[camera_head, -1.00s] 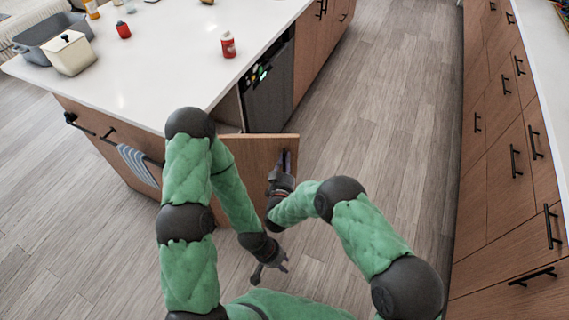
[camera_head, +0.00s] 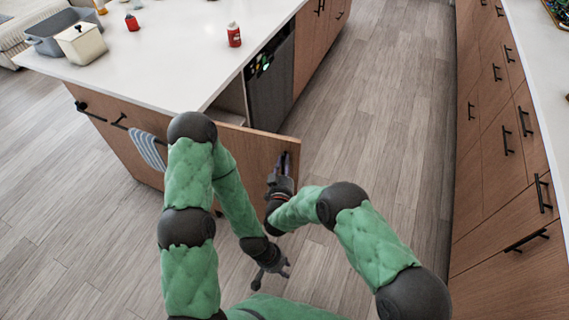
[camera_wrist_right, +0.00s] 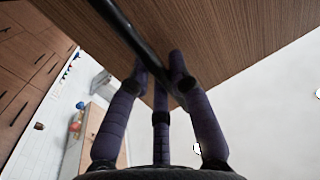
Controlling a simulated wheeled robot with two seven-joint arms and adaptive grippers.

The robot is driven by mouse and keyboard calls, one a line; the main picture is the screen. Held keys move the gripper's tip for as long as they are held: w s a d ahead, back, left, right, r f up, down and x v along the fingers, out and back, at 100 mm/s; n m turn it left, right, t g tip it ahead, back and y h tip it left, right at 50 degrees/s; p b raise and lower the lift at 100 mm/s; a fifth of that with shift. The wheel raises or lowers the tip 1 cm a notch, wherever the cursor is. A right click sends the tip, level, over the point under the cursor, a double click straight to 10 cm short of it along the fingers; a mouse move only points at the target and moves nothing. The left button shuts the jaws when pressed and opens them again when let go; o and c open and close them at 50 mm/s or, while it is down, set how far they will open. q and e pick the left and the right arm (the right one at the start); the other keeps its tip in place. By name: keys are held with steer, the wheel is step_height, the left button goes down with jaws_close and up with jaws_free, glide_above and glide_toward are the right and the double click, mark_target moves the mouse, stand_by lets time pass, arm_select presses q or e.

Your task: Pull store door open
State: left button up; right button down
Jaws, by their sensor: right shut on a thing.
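The store door (camera_head: 258,145) is a brown wooden panel at the near corner of the island. It stands swung out from the cabinet, with an opening visible behind it. My right gripper (camera_head: 283,162) is at the door's outer edge, shut on its dark bar handle. In the right wrist view, the purple fingers of my right gripper (camera_wrist_right: 162,88) close around the black handle (camera_wrist_right: 128,32), against the wood-grain door (camera_wrist_right: 215,35). My left gripper (camera_head: 272,275) hangs low over the floor, apart from the door. Its fingers are too small to judge.
The island countertop (camera_head: 170,70) holds a grey basin (camera_head: 50,38), a white container (camera_head: 82,42) and red bottles (camera_head: 234,35). A striped towel (camera_head: 147,150) hangs on the island side. Drawers (camera_head: 510,160) line the right. The wooden floor (camera_head: 375,100) between is clear.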

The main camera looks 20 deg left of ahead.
steer(key=shift+a, duration=0.1)
steer(key=c, duration=1.2)
jaws_free()
steer(key=shift+r, duration=0.2)
steer(key=shift+f, duration=0.1)
step_height(320, 180, up, 10)
steer(key=shift+s+r, duration=0.1)
